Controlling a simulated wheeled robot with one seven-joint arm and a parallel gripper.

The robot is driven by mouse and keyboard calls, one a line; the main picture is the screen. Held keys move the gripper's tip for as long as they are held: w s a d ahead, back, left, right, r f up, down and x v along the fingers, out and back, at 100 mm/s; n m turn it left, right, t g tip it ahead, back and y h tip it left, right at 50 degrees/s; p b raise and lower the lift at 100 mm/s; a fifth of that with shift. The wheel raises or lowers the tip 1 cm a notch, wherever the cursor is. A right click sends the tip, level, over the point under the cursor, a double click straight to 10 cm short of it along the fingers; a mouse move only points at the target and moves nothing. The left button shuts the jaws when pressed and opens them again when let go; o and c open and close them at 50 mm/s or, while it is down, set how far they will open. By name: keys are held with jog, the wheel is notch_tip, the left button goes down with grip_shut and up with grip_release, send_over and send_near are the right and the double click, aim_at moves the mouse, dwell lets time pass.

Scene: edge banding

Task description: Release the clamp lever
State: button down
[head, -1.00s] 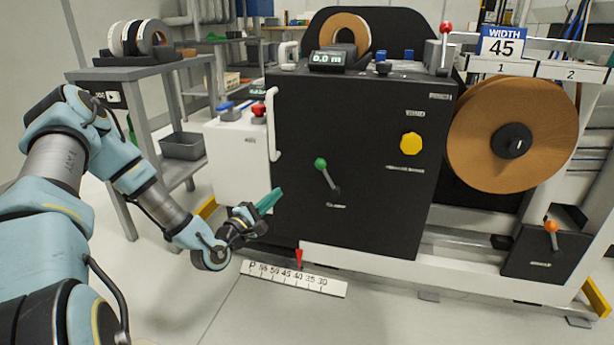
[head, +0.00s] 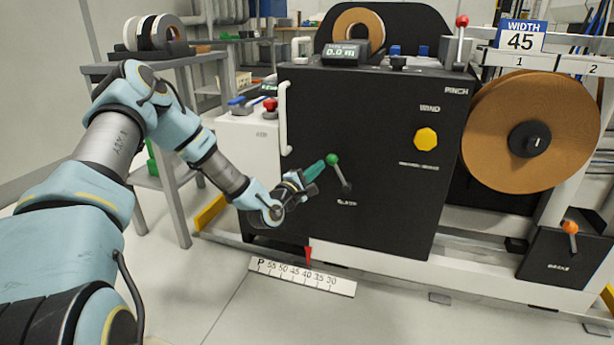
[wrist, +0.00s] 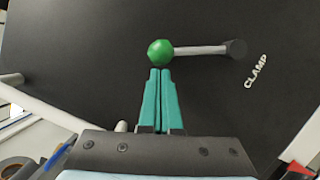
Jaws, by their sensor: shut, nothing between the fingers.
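The clamp lever has a green ball knob (head: 332,159) on a grey rod. It sits on the black front panel (head: 385,215) of the machine, and the rod runs down and right from the knob to its pivot. In the wrist view the knob (wrist: 160,52) is just beyond my fingertips, with the rod (wrist: 200,50) going right to a dark pivot beside the word CLAMP. My gripper (head: 322,163) has teal fingers, shut together and empty, with the tips at the knob. I cannot tell if they touch it.
A white handle (head: 284,118) stands upright at the panel's left edge. A yellow knob (head: 426,139) is right of the lever. A brown roll (head: 490,130) and an orange-knobbed brake lever (head: 570,228) are further right. A white scale (head: 302,276) lies low in front.

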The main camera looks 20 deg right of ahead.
jog(key=shift+d+r, duration=0.1)
jog(key=shift+d, duration=0.05)
dwell(0.3)
jog(key=shift+s+d+r+m+p, duration=0.25)
jog(key=shift+m+p, duration=0.15)
jog(key=shift+m, duration=0.1)
jog(key=shift+r, duration=0.1)
jog(key=shift+s+d+r+m+p, duration=0.3)
jog(key=shift+r+m+p, duration=0.15)
jog(key=shift+m+p, duration=0.2)
jog(key=shift+s+d+r+m+g+y+p, duration=0.25)
jog(key=shift+s+d+m+y+p, duration=0.2)
jog(key=shift+s+d+m+p, duration=0.6)
jog(key=shift+s+d+r+m+g+y+p, duration=0.2)
jog(key=shift+s+d+m+y+p, duration=0.3)
jog(key=shift+s+d+m, duration=0.9)
jog(key=shift+s+d+r+m+g+y+p, duration=0.15)
jog(key=shift+s+d+r+m+y+p, duration=0.15)
jog(key=shift+s+d+m+p, duration=0.95)
jog(key=shift+w+a+m+b, duration=0.25)
jog(key=shift+w+m+b, duration=0.1)
jog(key=shift+w+b, duration=0.1)
